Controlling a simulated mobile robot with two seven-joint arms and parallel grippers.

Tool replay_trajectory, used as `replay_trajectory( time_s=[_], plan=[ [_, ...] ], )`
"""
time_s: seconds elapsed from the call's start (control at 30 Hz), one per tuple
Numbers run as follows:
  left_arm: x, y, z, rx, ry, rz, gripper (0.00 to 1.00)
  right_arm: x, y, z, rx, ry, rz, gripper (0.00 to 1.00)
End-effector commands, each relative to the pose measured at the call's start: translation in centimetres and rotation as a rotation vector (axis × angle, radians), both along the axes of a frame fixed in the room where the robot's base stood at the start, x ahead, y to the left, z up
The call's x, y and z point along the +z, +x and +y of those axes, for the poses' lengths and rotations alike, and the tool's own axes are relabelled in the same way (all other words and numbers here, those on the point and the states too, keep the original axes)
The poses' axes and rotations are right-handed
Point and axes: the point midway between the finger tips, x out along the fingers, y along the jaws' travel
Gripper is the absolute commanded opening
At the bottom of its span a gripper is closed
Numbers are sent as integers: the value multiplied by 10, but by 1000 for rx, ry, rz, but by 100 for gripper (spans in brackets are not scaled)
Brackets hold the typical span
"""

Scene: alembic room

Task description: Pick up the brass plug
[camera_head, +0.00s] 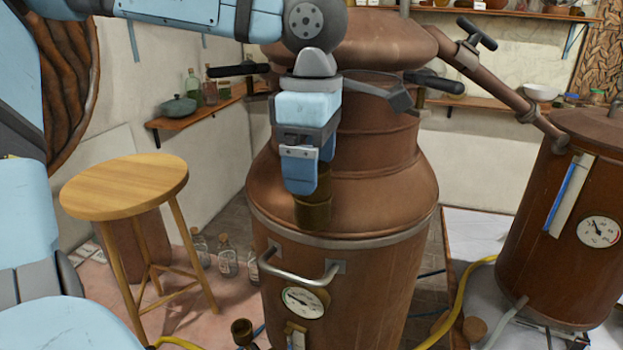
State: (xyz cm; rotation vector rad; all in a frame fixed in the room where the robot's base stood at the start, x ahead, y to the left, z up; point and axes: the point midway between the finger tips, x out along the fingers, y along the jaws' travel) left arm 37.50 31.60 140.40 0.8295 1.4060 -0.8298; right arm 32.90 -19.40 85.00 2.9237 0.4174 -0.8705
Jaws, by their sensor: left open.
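A dark brass cylinder, which looks like the brass plug (313,213), stands upright on the sloping shoulder of the large copper still (345,275). My left gripper (302,184) points down right over it, with its blue fingers overlapping the plug's upper part in the head view. The gripper is open. The finger nearest the camera hides part of the plug, so I cannot tell whether the fingers touch it. My right gripper is not in view.
A round wooden stool (125,187) stands at the left. A smaller copper vessel (570,250) with a gauge stands at the right, joined by a pipe (510,97). A metal handle (300,278) sticks out below the plug. A small brass cup-like piece (242,332) shows low down.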

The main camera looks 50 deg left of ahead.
Motion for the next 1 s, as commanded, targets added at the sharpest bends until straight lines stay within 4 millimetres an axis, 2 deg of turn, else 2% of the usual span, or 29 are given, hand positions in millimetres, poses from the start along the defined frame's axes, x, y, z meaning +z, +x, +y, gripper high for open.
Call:
replay_trajectory(
  time_s=[0.1,0.33,0.5,0.6,0.87,1.0],
  plan=[
    [-9,0,0,0,-1,0,81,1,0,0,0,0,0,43],
    [-11,0,0,0,-1,-2,81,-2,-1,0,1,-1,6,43],
    [-11,0,0,1,-1,-2,42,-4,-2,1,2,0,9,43],
    [-11,0,0,0,0,-1,23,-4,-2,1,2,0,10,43],
    [-10,0,0,1,0,-1,23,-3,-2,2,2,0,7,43],
    [-3,1,0,2,1,-3,23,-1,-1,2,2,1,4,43]
  ],
)
